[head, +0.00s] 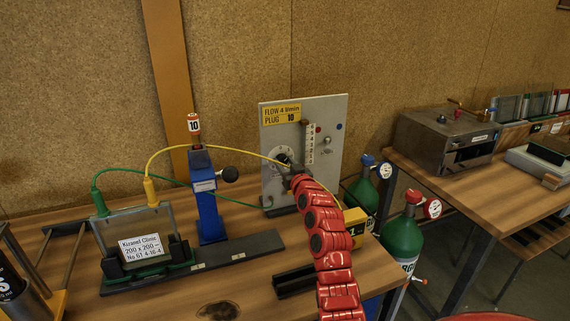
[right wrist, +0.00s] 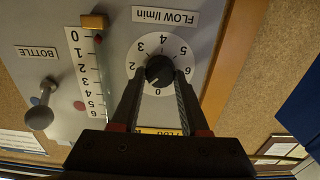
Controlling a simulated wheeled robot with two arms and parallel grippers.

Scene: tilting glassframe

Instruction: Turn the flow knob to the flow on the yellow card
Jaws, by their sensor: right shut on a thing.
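The grey panel (head: 333,150) stands upright at the back of the bench. Its yellow card (head: 282,113) reads FLOW 4 l/min, PLUG 10. The flow knob (right wrist: 159,70) is black, in the middle of a white dial (right wrist: 165,48) numbered up to 6, seen upside down in the right wrist view. My right gripper (right wrist: 160,82) is shut on the knob, one finger on each side. I cannot make out the knob's pointer. The flow tube (right wrist: 92,70) has a red float near its 0 mark. In the head view my right gripper (head: 288,172) partly covers the dial. My left gripper is out of view.
A blue stand (head: 207,200) with a tag 10 and a glass frame (head: 135,232) with yellow and green leads stand left of the panel. A grey bottle knob (right wrist: 38,117) is on the panel. Green gas cylinders (head: 405,240) stand right of the bench.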

